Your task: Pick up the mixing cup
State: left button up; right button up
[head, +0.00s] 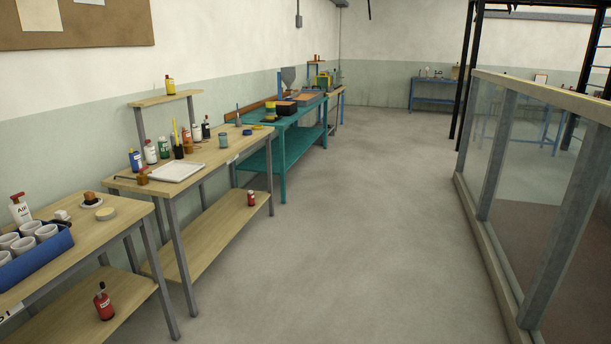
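I cannot tell for certain which thing is the mixing cup. A small grey-green cup-like container (223,140) stands upright on the middle wooden workbench (215,160), right of a group of bottles. Several white cups (27,240) stand in a blue crate (40,257) on the nearest bench at the left. A dark cup (179,151) holding tall yellow sticks stands among the bottles on the middle bench. Neither of my grippers is in view.
A white tray (175,171) lies on the middle bench beside several bottles. A teal bench (290,150) stands farther along the wall. The concrete floor (350,230) is clear between the benches and the glass flume (530,190) at the right.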

aim_at(223, 139)
jog(key=i, duration=2.25)
jog(key=i+u, duration=0.15)
jog(key=i, duration=0.65)
jog(key=i+u, duration=0.2)
jog(key=i, duration=0.55)
jog(key=i+l+u, duration=0.15)
jog(key=i, duration=0.65)
